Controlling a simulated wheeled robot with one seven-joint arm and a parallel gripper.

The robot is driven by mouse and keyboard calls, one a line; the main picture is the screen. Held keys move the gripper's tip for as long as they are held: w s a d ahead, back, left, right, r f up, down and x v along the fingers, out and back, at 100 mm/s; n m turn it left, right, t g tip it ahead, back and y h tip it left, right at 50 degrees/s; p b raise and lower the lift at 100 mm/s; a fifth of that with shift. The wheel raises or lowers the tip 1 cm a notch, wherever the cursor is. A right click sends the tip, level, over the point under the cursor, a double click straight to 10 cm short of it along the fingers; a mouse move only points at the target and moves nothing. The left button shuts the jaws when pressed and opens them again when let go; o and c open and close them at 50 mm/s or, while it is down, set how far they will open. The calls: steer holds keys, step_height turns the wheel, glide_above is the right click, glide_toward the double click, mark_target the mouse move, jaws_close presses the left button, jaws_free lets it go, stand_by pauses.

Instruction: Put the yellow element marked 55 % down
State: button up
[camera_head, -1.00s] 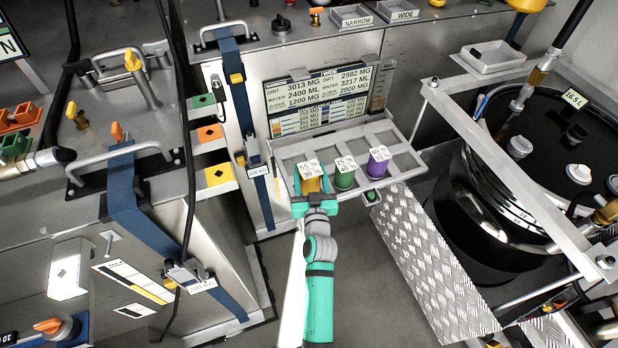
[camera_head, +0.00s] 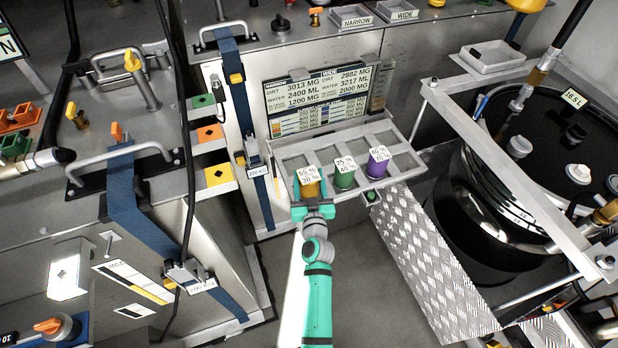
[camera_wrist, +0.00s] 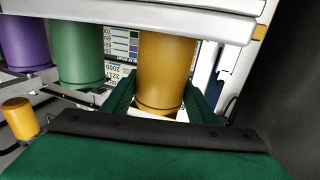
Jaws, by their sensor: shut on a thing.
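The yellow element (camera_head: 311,189), with 55 % on its white top label, is upright at the left front of the grey tray (camera_head: 408,150). My gripper (camera_head: 312,208) is shut on it from the front. In the wrist view the yellow element (camera_wrist: 166,72) stands between the dark green fingers (camera_wrist: 160,100), and the tray edge (camera_wrist: 150,27) crosses the top of the picture. I cannot tell whether its base touches the tray or is just above it.
A green element (camera_head: 344,177) marked 25 % and a purple element (camera_head: 378,163) stand to the right in the same tray. A readout panel (camera_head: 318,98) is behind the tray. A chequered metal plate (camera_head: 430,260) lies to the right of my arm.

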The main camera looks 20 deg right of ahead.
steer(key=o, duration=1.5)
steer(key=shift+f, duration=0.1)
steer(key=shift+o, duration=0.2)
steer(key=s+a+y, duration=0.1)
steer(key=s+a, duration=0.3)
steer(key=s, duration=0.7)
steer(key=s+a+f+n+g, duration=0.1)
steer(key=s+a, duration=0.4)
steer(key=s, duration=0.5)
steer(key=s+a+y, duration=0.1)
steer(key=s+a, duration=0.3)
steer(key=s, duration=0.7)
steer(key=s+a+r+y, duration=0.1)
steer(key=s+a+r, duration=0.2)
steer(key=s, duration=0.3)
steer(key=s+a+r+n+g+y, duration=0.1)
steer(key=s+a+r, duration=0.2)
steer(key=s+r, duration=0.2)
steer(key=shift+s+a+n, duration=0.3)
steer(key=shift+s+a, duration=0.05)
steer(key=shift+s, duration=0.85)
